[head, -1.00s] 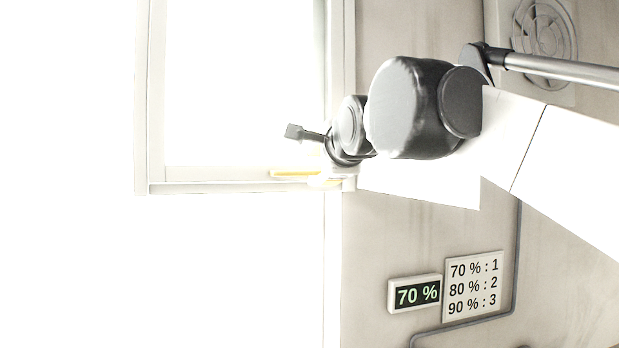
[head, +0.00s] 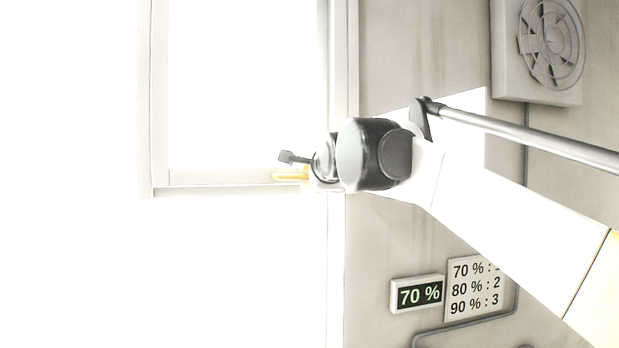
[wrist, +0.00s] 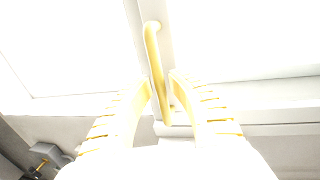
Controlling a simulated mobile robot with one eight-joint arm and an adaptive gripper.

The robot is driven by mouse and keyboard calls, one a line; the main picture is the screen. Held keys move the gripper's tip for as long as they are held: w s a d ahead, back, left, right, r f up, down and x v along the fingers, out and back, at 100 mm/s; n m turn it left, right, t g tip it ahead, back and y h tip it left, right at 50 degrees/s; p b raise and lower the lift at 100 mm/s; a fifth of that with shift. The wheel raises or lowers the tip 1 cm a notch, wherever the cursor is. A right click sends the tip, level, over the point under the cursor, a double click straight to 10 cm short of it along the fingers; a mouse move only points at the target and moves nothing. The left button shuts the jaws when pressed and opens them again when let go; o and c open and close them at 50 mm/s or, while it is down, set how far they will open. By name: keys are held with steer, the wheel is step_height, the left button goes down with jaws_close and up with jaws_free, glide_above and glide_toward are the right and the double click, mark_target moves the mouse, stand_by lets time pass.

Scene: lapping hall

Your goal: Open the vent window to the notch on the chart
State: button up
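The vent window (head: 240,188) has a white frame around very bright panes, at the left in the head view. Its yellow bar handle (head: 290,177) is at the lower right corner of the sash. In the wrist view the handle (wrist: 155,62) runs upright in front of the white frame. My gripper (wrist: 161,80) is open, with one pale finger on each side of the handle's lower part; contact cannot be told. The chart (head: 472,290) reads 70 %: 1, 80 %: 2, 90 %: 3, its top row partly covered by my arm. The display (head: 418,294) reads 70 %.
A round fan grille (head: 552,45) is on the wall at upper right. A grey conduit (head: 465,327) runs below the chart. A dark grey fitting with a yellow part (wrist: 45,155) shows at lower left in the wrist view. Glare hides the panes' detail.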

jaws_close()
steer(key=s+d+r+g+p, duration=0.2)
steer(key=s+d, duration=0.1)
steer(key=s, duration=0.8)
steer(key=shift+h, duration=0.3)
steer(key=shift+d, duration=0.15)
steer(key=o, duration=0.5)
jaws_free()
steer(key=shift+s, duration=0.15)
steer(key=v, duration=1.2)
